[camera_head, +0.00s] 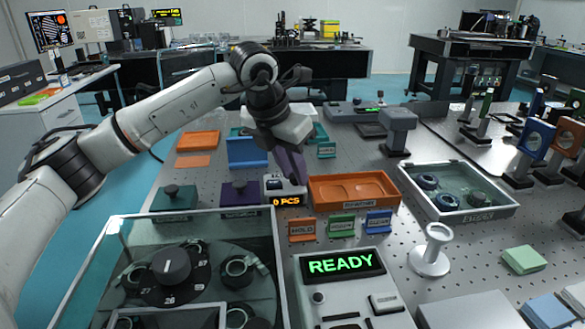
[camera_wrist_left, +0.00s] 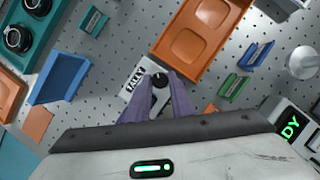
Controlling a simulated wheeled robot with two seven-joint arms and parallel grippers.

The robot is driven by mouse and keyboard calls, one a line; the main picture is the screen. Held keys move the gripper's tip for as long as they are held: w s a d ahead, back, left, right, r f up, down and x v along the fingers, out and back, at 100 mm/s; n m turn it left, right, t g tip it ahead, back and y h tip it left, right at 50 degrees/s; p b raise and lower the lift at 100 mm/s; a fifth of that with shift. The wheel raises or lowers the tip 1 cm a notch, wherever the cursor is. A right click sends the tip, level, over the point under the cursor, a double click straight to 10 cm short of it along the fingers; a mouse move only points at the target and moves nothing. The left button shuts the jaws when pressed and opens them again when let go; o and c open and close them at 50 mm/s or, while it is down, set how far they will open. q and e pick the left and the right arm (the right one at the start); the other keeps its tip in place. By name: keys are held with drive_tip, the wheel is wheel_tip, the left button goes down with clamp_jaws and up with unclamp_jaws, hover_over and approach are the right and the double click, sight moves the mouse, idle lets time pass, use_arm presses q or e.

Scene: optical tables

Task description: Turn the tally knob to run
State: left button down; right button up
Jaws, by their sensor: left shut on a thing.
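The tally box (camera_head: 287,186) is a small pale unit with an orange "0 PCS" display (camera_head: 286,201), on the perforated table left of the orange tray. In the left wrist view the tally box (camera_wrist_left: 137,92) shows its pale top with dark lettering, too small to read surely. Its small black tally knob (camera_wrist_left: 160,79) sits between my fingertips. My left gripper (camera_wrist_left: 161,82) comes down from above with its purple fingers shut on the knob. In the head view the gripper (camera_head: 292,175) hides the knob. The knob's setting cannot be read. My right gripper is not seen.
An orange tray (camera_head: 350,175) stands close right of the tally box. Small orange, green and blue label stands (camera_head: 341,225) are in front. A unit reading "READY" (camera_head: 346,264) and a glass-covered carousel (camera_head: 278,255) are nearer. A purple block (camera_head: 238,193) is at left.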

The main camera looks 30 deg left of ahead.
use_arm(q)
drive_tip(key=n, duration=0.2)
drive_tip(key=n+y, duration=0.1)
drive_tip(key=shift+d+n, duration=0.2)
drive_tip(key=shift+n, duration=0.2)
drive_tip(key=shift+d+n+g+y, duration=0.15)
drive_tip(key=shift+n+y, duration=0.25)
drive_tip(key=shift+n, duration=0.45)
drive_tip(key=shift+a+n+g+y, duration=0.15)
drive_tip(key=shift+n+y, duration=0.25)
drive_tip(key=shift+n, duration=0.45)
drive_tip(key=shift+d, duration=0.1)
